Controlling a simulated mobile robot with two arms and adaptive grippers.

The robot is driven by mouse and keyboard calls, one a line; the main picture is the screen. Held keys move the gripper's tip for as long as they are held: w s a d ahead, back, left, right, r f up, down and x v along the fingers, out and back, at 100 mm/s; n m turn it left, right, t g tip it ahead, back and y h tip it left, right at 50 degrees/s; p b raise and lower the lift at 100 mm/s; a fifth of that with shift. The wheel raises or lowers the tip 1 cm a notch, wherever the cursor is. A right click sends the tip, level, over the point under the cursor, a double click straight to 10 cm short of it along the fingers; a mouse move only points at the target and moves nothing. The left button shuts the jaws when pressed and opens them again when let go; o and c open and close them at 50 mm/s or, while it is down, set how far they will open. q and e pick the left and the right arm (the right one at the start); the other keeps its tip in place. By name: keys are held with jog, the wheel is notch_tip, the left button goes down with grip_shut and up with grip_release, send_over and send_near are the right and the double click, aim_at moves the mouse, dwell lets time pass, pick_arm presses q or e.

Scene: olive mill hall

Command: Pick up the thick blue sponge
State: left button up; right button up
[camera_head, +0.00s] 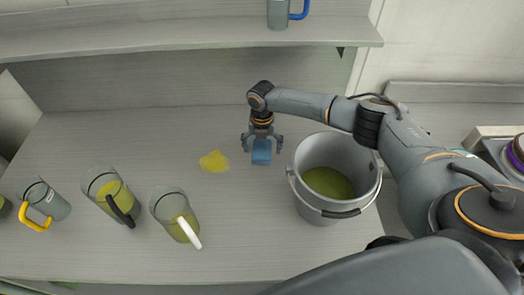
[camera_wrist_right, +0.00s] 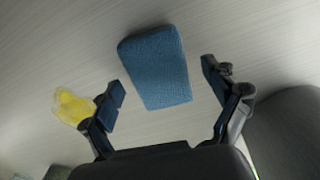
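The thick blue sponge (camera_head: 261,152) lies on the grey worktop, left of the bucket. In the right wrist view the sponge (camera_wrist_right: 156,66) lies just ahead of and partly between the fingers, with a gap on each side. My right gripper (camera_head: 262,141) is open and empty above the sponge; its two fingers also show spread apart in the right wrist view (camera_wrist_right: 165,86). My left gripper is in neither view.
A grey bucket (camera_head: 301,196) with green liquid stands close to the sponge. A yellow spill (camera_head: 214,161) lies to its left. Several jugs, including one with a white handle (camera_head: 171,208), stand at the front left. A shelf (camera_head: 180,38) runs above the back.

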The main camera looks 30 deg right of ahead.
jog(key=c, duration=1)
jog(key=shift+o, duration=0.2)
jog(key=shift+r, duration=0.1)
jog(key=shift+r, duration=0.3)
notch_tip(320, 180, up, 2)
jog(key=shift+w+r+b, duration=0.1)
jog(key=shift+b, duration=0.75)
jog(key=s+a+r, duration=0.2)
jog(key=r, duration=0.1)
jog(key=a+r, duration=0.1)
jog(key=r, duration=0.1)
jog(key=shift+s+a, duration=0.2)
jog(key=shift+s, duration=0.2)
jog(key=s+a+r+b, duration=0.2)
jog(key=s+a+r, duration=0.3)
jog(key=s+a, duration=0.1)
jog(key=shift+s+a, duration=0.2)
jog(key=shift+a, duration=0.5)
